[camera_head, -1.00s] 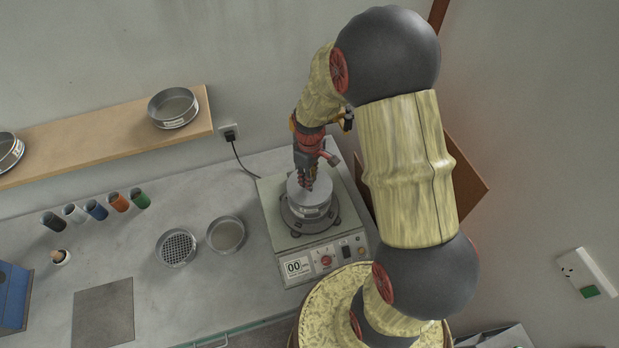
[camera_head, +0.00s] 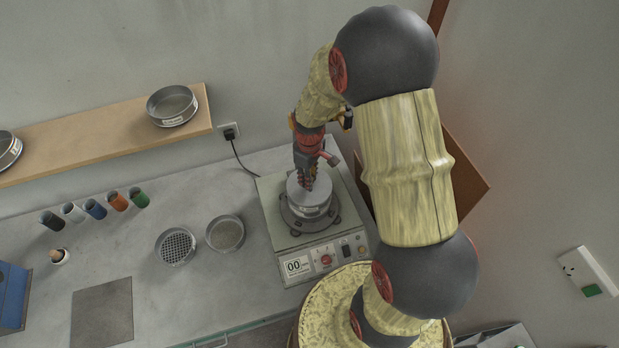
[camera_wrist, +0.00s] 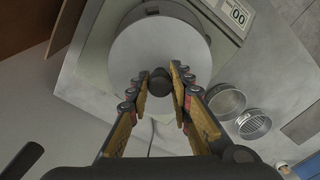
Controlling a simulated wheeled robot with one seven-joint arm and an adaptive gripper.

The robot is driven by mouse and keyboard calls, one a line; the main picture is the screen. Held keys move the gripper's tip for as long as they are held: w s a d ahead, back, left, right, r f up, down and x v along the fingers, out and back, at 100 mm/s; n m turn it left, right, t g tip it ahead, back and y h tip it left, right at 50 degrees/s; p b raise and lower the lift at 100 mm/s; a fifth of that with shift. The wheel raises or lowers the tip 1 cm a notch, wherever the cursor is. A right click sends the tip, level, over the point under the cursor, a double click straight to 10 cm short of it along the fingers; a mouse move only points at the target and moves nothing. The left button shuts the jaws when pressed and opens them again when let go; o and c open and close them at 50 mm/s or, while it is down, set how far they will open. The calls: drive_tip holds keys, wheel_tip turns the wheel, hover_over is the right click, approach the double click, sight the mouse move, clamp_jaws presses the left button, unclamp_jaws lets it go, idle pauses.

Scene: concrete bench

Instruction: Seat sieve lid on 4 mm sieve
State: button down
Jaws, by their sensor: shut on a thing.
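The sieve lid is a round grey disc with a dark central knob; in the head view the lid (camera_head: 297,190) is at the top of the sieve on the shaker. My gripper (camera_head: 308,186) comes down on it from above. In the wrist view, my gripper (camera_wrist: 160,84) has a finger on each side of the knob (camera_wrist: 160,81) and is shut on it, with the lid (camera_wrist: 150,45) spread out beyond. The 4 mm sieve (camera_head: 312,211) shows as a pale-labelled wall below the lid. I cannot tell whether the lid's rim is fully down on it.
The shaker (camera_head: 279,221) has its control panel (camera_head: 325,262) at the front. Two open sieves, one coarse-meshed (camera_head: 175,246) and one fine (camera_head: 225,233), stand left of it. Several coloured cups (camera_head: 96,210) stand farther left. A wall shelf (camera_head: 95,138) holds more sieves.

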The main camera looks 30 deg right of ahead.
drive_tip(key=shift+f, duration=0.1)
drive_tip(key=c, duration=1.5)
unclamp_jaws()
drive_tip(key=shift+c, duration=0.2)
wheel_tip(320, 180, up, 12)
